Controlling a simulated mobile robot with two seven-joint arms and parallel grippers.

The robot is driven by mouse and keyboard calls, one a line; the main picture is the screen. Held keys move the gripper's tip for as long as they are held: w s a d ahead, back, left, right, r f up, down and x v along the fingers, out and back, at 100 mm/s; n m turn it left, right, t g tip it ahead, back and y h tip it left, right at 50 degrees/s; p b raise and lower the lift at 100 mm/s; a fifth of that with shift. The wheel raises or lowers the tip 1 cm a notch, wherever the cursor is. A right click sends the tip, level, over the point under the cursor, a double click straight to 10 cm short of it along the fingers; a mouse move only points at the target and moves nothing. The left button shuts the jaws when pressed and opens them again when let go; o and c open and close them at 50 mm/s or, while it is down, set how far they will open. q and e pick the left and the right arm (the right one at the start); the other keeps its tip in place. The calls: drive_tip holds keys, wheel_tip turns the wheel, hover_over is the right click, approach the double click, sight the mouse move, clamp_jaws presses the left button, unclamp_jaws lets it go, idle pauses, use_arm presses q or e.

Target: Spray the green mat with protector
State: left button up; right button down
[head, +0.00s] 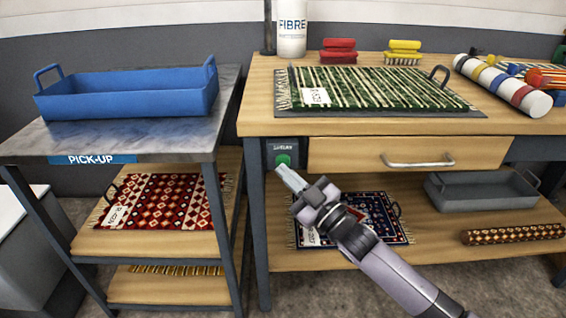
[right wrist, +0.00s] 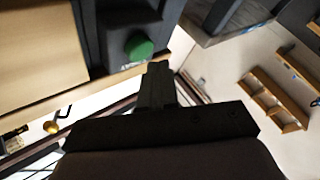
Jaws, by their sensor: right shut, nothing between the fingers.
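The green striped mat (head: 378,88) lies flat on a dark grey board on the wooden bench top, with a white tag on its left part. My right gripper (head: 284,171) is shut and empty, just in front of a dark switch box with a green button (head: 283,159) on the bench's front left. In the right wrist view the closed fingers (right wrist: 157,82) point toward the green button (right wrist: 139,47), with a small gap seeming to remain; contact cannot be told. A white bottle labelled FIBRE (head: 292,30) stands behind the mat. My left gripper is not in view.
A drawer (head: 405,155) with a metal handle sits right of the switch box. Red (head: 338,50) and yellow (head: 403,52) brushes and a striped roll (head: 502,85) are on the bench. A blue tray (head: 128,95) stands on the pick-up table (head: 30,145). Patterned rugs lie on the lower shelves.

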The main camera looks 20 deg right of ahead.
drive_tip(key=shift+w+d, duration=0.1)
drive_tip(key=shift+w, duration=0.3)
drive_tip(key=shift+w+d, duration=0.1)
drive_tip(key=shift+w, duration=0.2)
idle(0.5)
drive_tip(key=shift+w+b, duration=0.25)
drive_tip(key=shift+b, duration=0.05)
idle(0.8)
drive_tip(key=shift+d, duration=0.1)
idle(0.7)
